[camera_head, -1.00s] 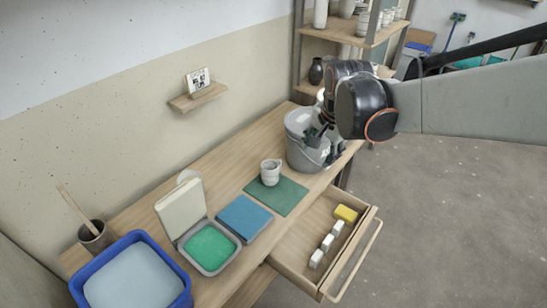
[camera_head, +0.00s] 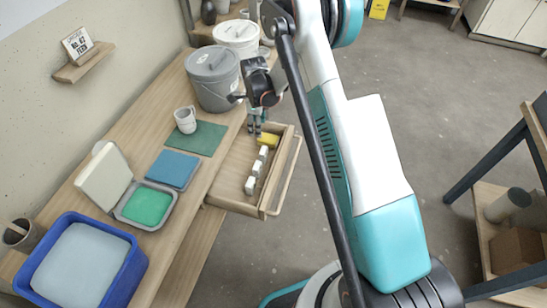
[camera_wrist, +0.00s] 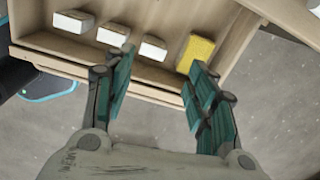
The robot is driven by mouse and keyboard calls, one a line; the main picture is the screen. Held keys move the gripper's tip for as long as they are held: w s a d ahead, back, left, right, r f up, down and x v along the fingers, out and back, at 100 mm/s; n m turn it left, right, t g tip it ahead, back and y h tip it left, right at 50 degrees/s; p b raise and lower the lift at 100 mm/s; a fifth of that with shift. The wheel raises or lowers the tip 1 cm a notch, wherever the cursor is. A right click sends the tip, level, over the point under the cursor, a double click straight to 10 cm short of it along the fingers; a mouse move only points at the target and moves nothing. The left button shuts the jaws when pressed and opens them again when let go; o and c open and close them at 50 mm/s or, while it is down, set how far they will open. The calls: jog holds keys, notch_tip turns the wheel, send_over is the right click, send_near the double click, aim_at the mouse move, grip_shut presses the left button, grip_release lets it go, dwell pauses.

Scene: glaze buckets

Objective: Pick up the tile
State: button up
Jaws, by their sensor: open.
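The frames do not settle which piece is the tile. Three small white blocks lie in a row in the open drawer (camera_head: 232,200): a near one (camera_head: 249,185), a middle one (camera_head: 257,168) and a far one (camera_head: 263,152). A flat blue square (camera_head: 173,169) lies on the table. My gripper (camera_head: 254,130) is open and empty over the far end of the drawer. In the wrist view, my gripper (camera_wrist: 160,80) has its teal fingers spread below the yellow sponge (camera_wrist: 196,52) and the closest white block (camera_wrist: 153,47), apart from both as far as I can tell.
A grey lidded bucket (camera_head: 213,80) and a white one (camera_head: 238,38) stand at the back. A cup (camera_head: 185,120) stands on a green mat (camera_head: 203,138). A green pad in an open case (camera_head: 146,206) and a blue tub (camera_head: 135,262) are nearer.

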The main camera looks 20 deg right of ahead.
jog(key=m, duration=0.2)
send_near(263, 150)
jog(key=f+b, duration=0.1)
jog(key=f, duration=0.1)
jog(key=f+b, duration=0.1)
jog(key=f, duration=0.4)
jog(key=shift+w+f+b, duration=0.1)
jog(key=shift+w+b, duration=0.25)
jog(key=shift+b, duration=0.05)
jog(key=shift+s+d+f+b, duration=0.1)
jog(key=shift+f+b, duration=0.65)
jog(key=shift+f, duration=0.7)
jog(key=shift+s+f+b, duration=0.1)
jog(key=shift+f+b, duration=0.65)
jog(key=shift+f, duration=0.7)
jog(key=shift+r, duration=0.1)
jog(key=c, duration=0.9)
